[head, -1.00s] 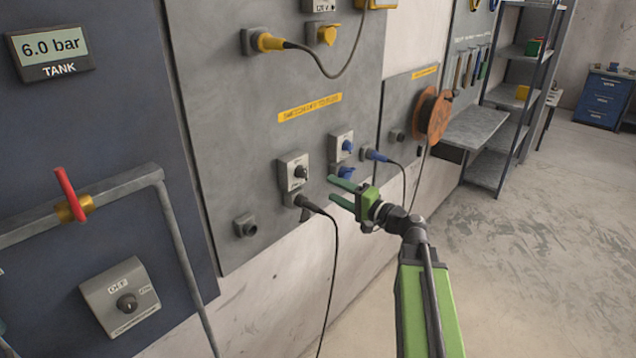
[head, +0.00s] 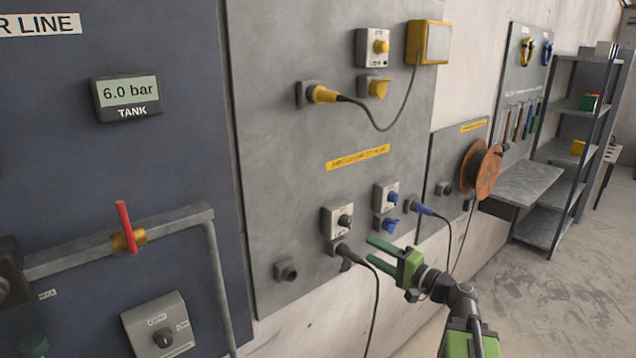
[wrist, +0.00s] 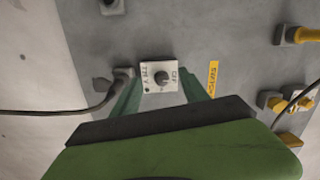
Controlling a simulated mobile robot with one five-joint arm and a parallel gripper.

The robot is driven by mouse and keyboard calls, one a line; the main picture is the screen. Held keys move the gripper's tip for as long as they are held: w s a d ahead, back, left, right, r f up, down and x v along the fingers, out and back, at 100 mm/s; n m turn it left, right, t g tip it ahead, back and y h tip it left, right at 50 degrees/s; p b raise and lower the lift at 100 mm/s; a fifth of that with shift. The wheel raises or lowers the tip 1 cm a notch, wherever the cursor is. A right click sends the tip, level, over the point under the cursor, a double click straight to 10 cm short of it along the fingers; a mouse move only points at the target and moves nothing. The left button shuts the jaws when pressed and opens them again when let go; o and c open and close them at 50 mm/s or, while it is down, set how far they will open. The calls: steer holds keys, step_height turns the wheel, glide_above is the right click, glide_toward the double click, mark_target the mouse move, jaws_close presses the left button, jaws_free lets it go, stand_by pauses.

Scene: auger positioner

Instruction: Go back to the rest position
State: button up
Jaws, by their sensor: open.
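My gripper (head: 376,252) is green, with its two fingers apart and nothing between them. In the head view it is in front of the lower part of the grey wall panel (head: 290,200), just right of a black plug with a cable (head: 347,254). In the wrist view the fingers of my gripper (wrist: 168,95) point toward a white switch box with a dark knob (wrist: 160,77). The same switch box shows in the head view (head: 338,220). I cannot tell the exact gap between the fingertips and the panel.
A blue plug (head: 420,209) with a hanging cable is right of the gripper. An orange cable reel (head: 482,172) and a grey shelf rack (head: 565,190) are farther right. A pipe with a red-handled valve (head: 126,230) is at left. The floor at lower right is clear.

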steer(key=s+a+f+n+g, duration=0.25)
steer(key=a+f, duration=0.25)
steer(key=a, duration=0.3)
steer(key=s+a+f+n+g, duration=0.1)
steer(key=a+f+n+g, duration=0.3)
steer(key=a, duration=0.4)
steer(key=s+a+f+n+g+h, duration=0.1)
steer(key=s+f+g+h, duration=0.35)
steer(key=f, duration=0.55)
steer(key=s+d+f+g+h, duration=0.1)
steer(key=s+d+f+h, duration=0.1)
steer(key=d, duration=0.4)
steer(key=s+d+f+g+h, duration=0.1)
steer(key=s+d+f+h, duration=0.2)
steer(key=s+d+h, duration=0.1)
steer(key=shift+s+d+f+g+h, duration=0.2)
steer(key=shift+d+f+g+h, duration=0.2)
steer(key=shift+d+h, duration=0.6)
